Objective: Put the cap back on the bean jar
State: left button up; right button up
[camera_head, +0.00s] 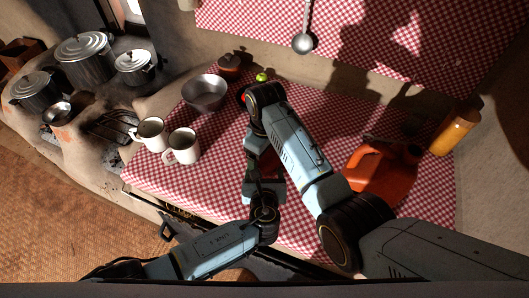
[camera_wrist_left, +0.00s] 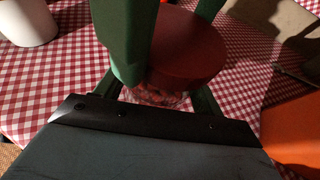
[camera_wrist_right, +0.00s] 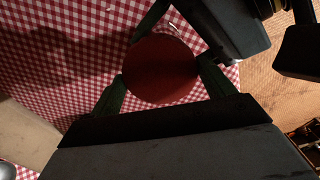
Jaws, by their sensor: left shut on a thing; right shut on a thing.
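The bean jar (camera_wrist_left: 152,97) shows in the left wrist view as clear glass with reddish beans, mostly hidden by the cap and a green finger. My left gripper (camera_wrist_left: 160,80) is shut on the jar. The cap (camera_wrist_right: 160,68) is a round, dull red disc in the right wrist view, its top facing the camera. My right gripper (camera_wrist_right: 160,82) is shut on it, one finger at each side. In the left wrist view the cap (camera_wrist_left: 188,48) is over the jar's top; I cannot tell whether they touch. In the head view my right arm mostly hides both.
On the checked cloth stand two white mugs (camera_head: 182,147), a metal bowl (camera_head: 205,93), a small brown pot (camera_head: 229,63) and a green fruit (camera_head: 262,77). An orange jug (camera_head: 382,172) and a yellow cylinder (camera_head: 455,130) are at the right. Lidded pots (camera_head: 86,50) stand on the hearth.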

dwell(0.3)
jog(key=o, duration=1)
jog(key=shift+r, duration=2.3)
